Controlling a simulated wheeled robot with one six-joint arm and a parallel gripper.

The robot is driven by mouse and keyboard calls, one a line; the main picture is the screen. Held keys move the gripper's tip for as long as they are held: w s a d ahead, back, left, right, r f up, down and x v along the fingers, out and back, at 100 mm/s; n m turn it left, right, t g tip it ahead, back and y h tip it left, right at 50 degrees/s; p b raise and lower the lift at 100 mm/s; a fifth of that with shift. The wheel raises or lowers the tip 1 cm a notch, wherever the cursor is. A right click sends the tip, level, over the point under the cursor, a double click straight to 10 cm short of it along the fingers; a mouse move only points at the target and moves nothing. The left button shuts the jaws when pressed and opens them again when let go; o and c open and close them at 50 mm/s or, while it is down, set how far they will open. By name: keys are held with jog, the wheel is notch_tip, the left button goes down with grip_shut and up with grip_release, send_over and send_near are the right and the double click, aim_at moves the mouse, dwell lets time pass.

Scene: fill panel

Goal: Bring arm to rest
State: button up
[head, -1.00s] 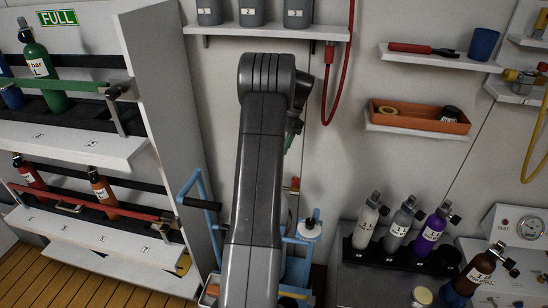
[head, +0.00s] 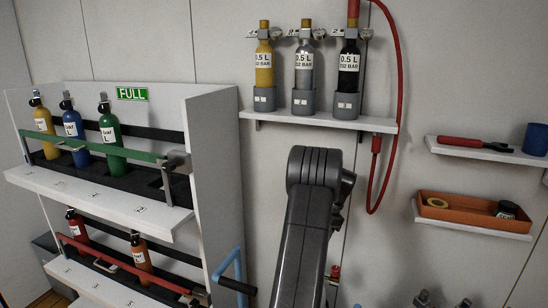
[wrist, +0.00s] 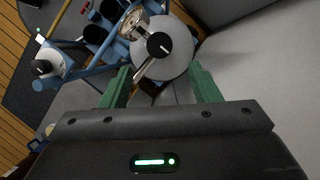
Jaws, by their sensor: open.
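My arm (head: 304,235) rises from the bottom of the head view, in front of the wall. Its far end hides my gripper there. In the wrist view my gripper (wrist: 160,85) shows two green fingers spread apart. A round grey thing (wrist: 178,58) with a black knob and a gauge (wrist: 133,27) lies in view beyond and between the fingertips. I see no grip on it, and its distance from the fingers is unclear.
A blue cart frame (wrist: 75,72) is in the wrist view; its blue handle (head: 229,262) shows in the head view. A wall shelf (head: 285,117) holds three small cylinders. A cylinder rack (head: 205,165) stands left. An orange tray (head: 460,207) is at right.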

jog(key=x, duration=0.8)
jog(key=shift+f, duration=0.2)
